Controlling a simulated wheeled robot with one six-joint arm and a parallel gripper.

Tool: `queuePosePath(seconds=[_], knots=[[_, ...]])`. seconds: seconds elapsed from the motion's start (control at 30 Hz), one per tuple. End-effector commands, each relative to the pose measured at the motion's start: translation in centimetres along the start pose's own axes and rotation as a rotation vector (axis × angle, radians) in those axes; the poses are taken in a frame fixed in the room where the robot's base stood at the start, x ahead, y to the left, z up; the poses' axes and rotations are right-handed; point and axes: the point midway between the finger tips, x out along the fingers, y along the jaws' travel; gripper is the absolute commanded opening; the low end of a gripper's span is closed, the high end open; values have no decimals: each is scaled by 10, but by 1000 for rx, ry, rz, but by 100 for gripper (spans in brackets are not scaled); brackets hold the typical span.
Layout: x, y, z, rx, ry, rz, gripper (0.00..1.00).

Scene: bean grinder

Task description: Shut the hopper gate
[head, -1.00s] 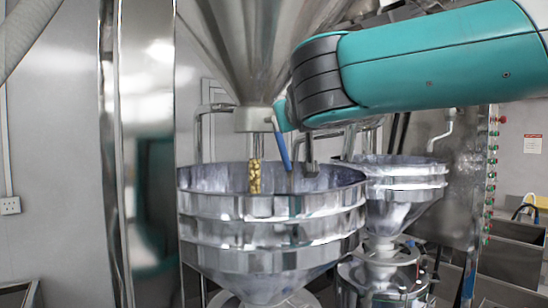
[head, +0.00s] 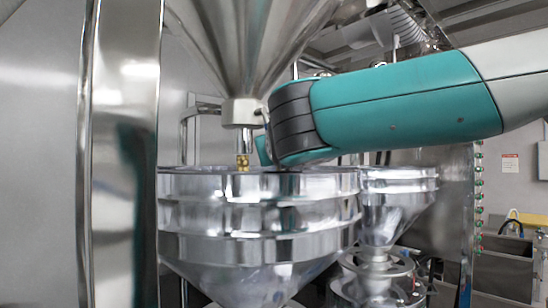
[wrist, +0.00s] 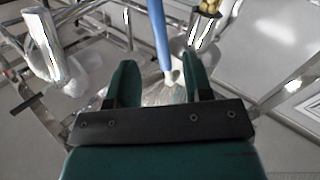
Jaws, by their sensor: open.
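The steel cone hopper (head: 245,45) hangs above, with a pale outlet collar (head: 240,112) at its bottom. A narrow column of golden beans (head: 243,162) shows below the collar, above the wide funnel. In the wrist view the beans (wrist: 208,6) are at the top edge. A blue handle (wrist: 159,30) comes down from the top there, its lower end in line with the gap between the fingers. My gripper (wrist: 160,72) is open, with one green finger on each side of that gap. I cannot tell whether either finger touches the handle. In the head view my arm hides the handle.
A wide steel funnel (head: 255,218) stands under the hopper. A smaller funnel (head: 398,200) stands behind it to the right. A tall shiny steel post (head: 125,140) is at the left. Grey bins (head: 505,265) stand at the far right.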

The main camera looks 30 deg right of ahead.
Motion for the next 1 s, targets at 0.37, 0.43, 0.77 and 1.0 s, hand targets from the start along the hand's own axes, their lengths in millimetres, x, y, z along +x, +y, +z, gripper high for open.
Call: queuePosePath(seconds=[0.37,0.43,0.77,1.0], knots=[[74,4,-5,-3,-5,4,46],[86,4,-4,-2,-5,4,46],[112,2,-1,0,0,2,46],[113,2,-1,0,0,1,44]])
